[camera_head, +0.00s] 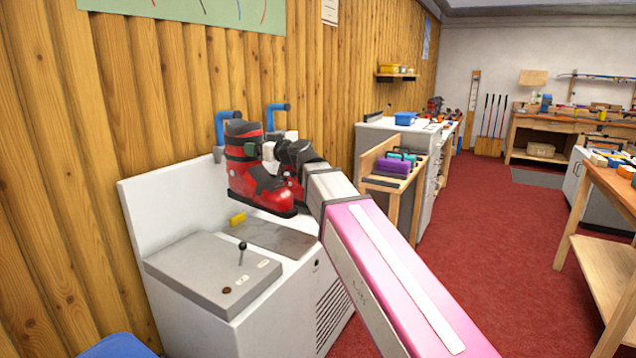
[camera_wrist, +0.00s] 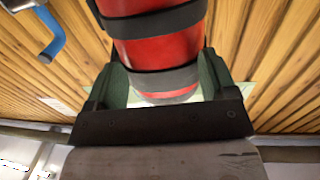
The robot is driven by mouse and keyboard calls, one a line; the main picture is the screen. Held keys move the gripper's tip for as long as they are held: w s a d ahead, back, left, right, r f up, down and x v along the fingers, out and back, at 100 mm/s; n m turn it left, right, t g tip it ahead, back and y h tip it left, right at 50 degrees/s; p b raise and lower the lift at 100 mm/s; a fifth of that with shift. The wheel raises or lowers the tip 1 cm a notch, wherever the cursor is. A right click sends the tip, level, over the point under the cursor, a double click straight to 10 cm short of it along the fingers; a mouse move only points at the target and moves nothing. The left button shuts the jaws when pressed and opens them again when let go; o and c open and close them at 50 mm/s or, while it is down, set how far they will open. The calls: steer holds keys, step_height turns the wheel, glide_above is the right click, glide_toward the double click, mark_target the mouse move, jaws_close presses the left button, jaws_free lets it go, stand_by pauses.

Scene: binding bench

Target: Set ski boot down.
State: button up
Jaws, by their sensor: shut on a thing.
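A red and black ski boot (camera_head: 260,180) is upright above the right part of a white machine (camera_head: 290,290), against the wood-panelled wall. My gripper (camera_head: 285,152) comes in from the right and is shut on the boot's upper part. In the wrist view the red boot (camera_wrist: 160,55) sits between the two green-grey fingers of my gripper (camera_wrist: 158,85). My gripper and arm hide part of the boot's right side. I cannot tell whether the sole touches anything.
Two blue hooked pipes (camera_head: 222,128) rise behind the boot. A grey lid with a black lever (camera_head: 241,254) covers the machine's left part. A wooden rack (camera_head: 395,180) with a purple item stands to the right. Red carpet (camera_head: 480,230) is open floor.

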steer(key=w+d+f+m+t+h, duration=0.1)
steer(key=w+d+m+t+h, duration=0.1)
steer(key=d, duration=1)
steer(key=w+d+f+m+t+h, duration=0.2)
steer(key=w+d+m+h, duration=0.3)
steer(key=d, duration=0.8)
steer(key=w+d+f+m+t+h, duration=0.2)
steer(key=w+d+h, duration=0.3)
steer(key=d, duration=0.7)
steer(key=shift+d+f+m+t+h, duration=0.2)
steer(key=shift+m+t+h, duration=0.5)
steer(key=shift+h, duration=0.5)
steer(key=shift+w+a, duration=0.1)
